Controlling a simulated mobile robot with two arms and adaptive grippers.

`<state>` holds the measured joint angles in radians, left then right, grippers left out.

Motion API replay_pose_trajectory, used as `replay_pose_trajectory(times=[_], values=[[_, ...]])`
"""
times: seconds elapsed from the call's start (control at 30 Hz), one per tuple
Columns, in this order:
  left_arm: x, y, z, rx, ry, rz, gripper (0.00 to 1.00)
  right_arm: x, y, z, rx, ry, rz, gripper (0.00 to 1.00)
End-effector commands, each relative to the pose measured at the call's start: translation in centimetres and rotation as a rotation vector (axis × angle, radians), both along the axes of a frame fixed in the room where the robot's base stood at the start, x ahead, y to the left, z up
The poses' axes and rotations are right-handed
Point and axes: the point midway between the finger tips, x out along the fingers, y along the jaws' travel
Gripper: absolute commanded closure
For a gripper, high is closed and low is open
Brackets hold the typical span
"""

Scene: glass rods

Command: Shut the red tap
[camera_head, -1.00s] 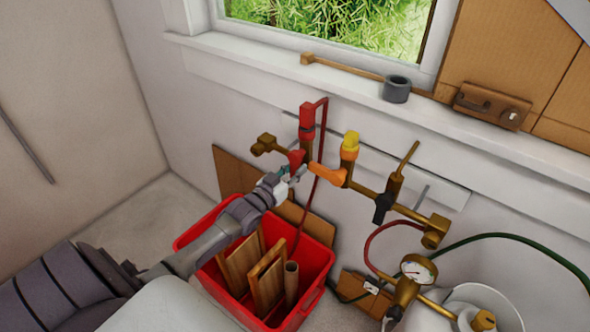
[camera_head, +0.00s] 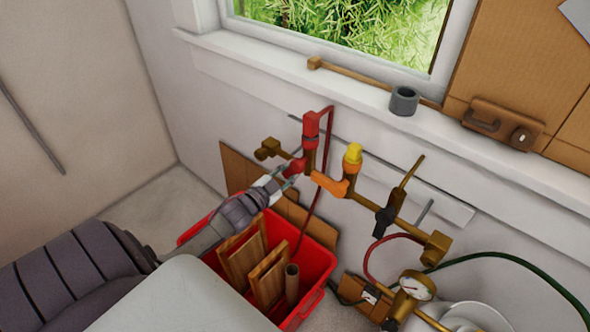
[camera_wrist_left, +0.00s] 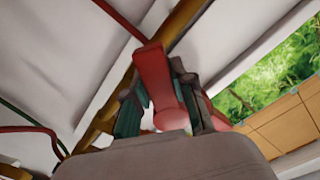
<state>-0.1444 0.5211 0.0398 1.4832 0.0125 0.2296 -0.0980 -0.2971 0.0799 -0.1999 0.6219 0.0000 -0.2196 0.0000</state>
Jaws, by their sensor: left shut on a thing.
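The red tap (camera_head: 296,168) sits on the brass pipe (camera_head: 372,201) at its left part, below a red fitting (camera_head: 310,124). My left gripper (camera_head: 287,180) reaches it from the lower left and is shut on its handle. In the left wrist view the red tap (camera_wrist_left: 157,85) stands between the two fingers of my left gripper (camera_wrist_left: 160,102), one on each side. The gripper hides part of the handle in the head view. My right gripper is not in view.
An orange tap (camera_head: 328,185) with a yellow fitting (camera_head: 352,155) is close on the right, then a black tap (camera_head: 384,218). A red crate (camera_head: 318,262) holding wood pieces stands below. A pressure gauge (camera_head: 416,286) is at lower right.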

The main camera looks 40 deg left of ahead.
Motion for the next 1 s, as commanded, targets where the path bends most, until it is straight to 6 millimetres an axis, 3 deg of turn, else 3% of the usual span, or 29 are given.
replay_pose_trajectory(times=[0.6, 1.0], values=[[0.0, 1.6, 2.0, 0.584, -0.019, -0.001, 1.0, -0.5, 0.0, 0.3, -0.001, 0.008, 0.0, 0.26], [0.0, 1.9, 3.1, 0.871, -0.029, -0.001, 1.0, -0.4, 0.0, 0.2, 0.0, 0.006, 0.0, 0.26]])
